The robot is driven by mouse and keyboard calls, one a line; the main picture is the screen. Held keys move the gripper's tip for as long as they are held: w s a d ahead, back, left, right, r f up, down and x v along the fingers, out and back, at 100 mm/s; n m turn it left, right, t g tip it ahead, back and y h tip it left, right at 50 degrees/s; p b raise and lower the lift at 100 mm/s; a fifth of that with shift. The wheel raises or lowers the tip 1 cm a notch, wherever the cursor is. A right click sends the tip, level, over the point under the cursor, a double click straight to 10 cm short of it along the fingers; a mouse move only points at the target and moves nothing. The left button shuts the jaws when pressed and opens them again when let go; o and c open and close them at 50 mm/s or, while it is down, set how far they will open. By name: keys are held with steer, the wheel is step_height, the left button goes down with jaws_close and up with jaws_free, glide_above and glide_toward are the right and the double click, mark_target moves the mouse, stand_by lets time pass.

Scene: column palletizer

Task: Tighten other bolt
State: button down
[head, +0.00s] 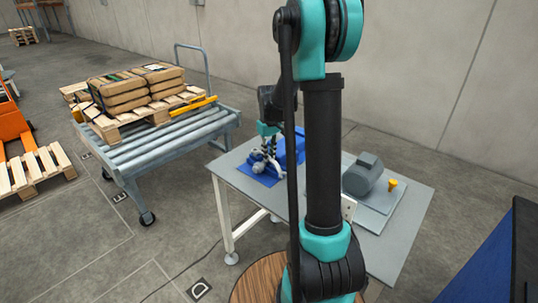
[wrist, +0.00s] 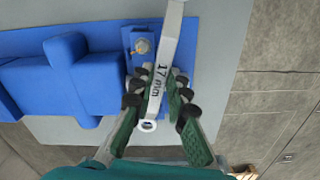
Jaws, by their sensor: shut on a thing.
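My gripper (wrist: 156,82) is shut on a grey wrench (wrist: 168,45) marked "17 mm". The wrench runs between the fingers, with a small ring end close to the camera; its far end leaves the top of the wrist view. A hex bolt (wrist: 143,46) sits on a blue block just left of the wrench shaft, with a visible gap between them in the picture. In the head view my gripper (head: 268,146) is over the blue fixture (head: 257,174) on the table, and the bolt cannot be made out there.
The grey table (head: 400,220) also holds a grey motor (head: 363,175) and a small yellow item (head: 392,185). A larger blue part (wrist: 70,80) lies left of the bolt. A roller cart (head: 155,146) with a pallet of boxes (head: 135,88) stands left of the table.

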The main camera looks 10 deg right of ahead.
steer(key=shift+f, duration=0.75)
stand_by(0.8)
steer(key=shift+a, duration=0.1)
stand_by(0.4)
steer(key=shift+s+a+m, duration=0.15)
steer(key=shift+a+m, duration=0.4)
steer(key=shift+m, duration=0.1)
steer(key=shift+s+a+m, duration=0.15)
steer(key=shift+a+m, duration=0.35)
steer(key=shift+m, duration=0.15)
steer(key=shift+a+m, duration=1.3)
steer(key=shift+w+a+m, duration=0.2)
steer(key=shift+a+m, duration=0.65)
steer(key=shift+m, duration=0.1)
steer(key=shift+w+a+m, duration=0.15)
steer(key=shift+a+m, duration=0.65)
steer(key=shift+m, duration=0.15)
steer(key=shift+w+a+m, duration=0.4)
steer(key=shift+a+m, duration=0.25)
steer(key=shift+m, duration=0.2)
steer(key=shift+w+a+m, duration=0.4)
steer(key=shift+a+m, duration=0.25)
steer(key=shift+m, duration=0.2)
steer(key=shift+r, duration=1.75)
